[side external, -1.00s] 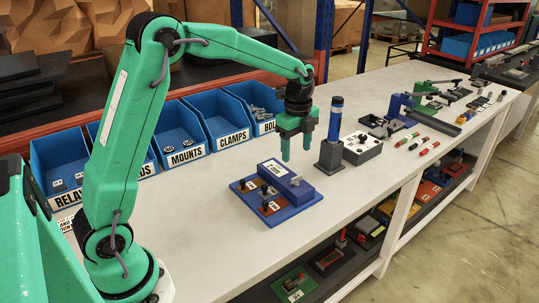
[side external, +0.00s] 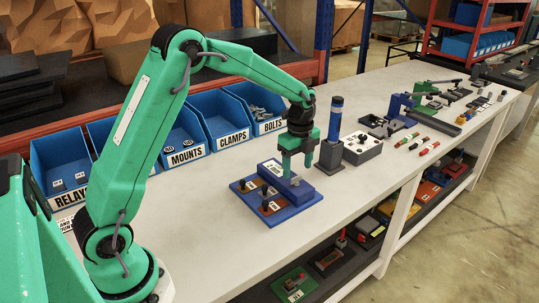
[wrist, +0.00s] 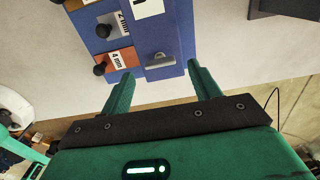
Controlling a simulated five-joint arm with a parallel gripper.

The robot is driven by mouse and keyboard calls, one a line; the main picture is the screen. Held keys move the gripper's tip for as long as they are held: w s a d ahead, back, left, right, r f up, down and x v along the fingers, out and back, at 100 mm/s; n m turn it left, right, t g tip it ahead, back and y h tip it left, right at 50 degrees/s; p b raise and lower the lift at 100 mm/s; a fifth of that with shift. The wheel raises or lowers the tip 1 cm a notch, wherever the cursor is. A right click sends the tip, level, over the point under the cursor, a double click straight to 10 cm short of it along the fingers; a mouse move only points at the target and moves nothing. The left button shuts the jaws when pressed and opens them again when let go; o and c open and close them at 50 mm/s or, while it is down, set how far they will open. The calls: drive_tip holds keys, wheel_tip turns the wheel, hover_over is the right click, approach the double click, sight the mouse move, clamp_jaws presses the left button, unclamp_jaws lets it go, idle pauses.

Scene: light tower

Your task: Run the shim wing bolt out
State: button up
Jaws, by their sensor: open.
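A blue shim fixture (side external: 247,208) lies flat on the white bench, with a raised blue block (side external: 303,193) along one side. The wing bolt (wrist: 160,61), a small light-grey tab, shows on the block in the wrist view. In the side view it shows just below the fingers (side external: 296,181). Shim plates with black knobs sit beside the block: one grey, marked 2 mm (wrist: 112,25), and one orange, marked 4 mm (wrist: 118,60). My gripper (side external: 297,170) is open and empty above the block. In the wrist view the bolt lies between and beyond the fingertips.
A dark-blue light tower (side external: 335,120) on a grey base stands close to the right of my gripper. A white box with knobs (side external: 362,148) is beside it. Blue labelled bins (side external: 222,118) line the back. The bench front is clear.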

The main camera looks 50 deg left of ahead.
sight(297, 180)
drive_tip(key=shift+f, duration=1.5)
drive_tip(key=c, duration=1)
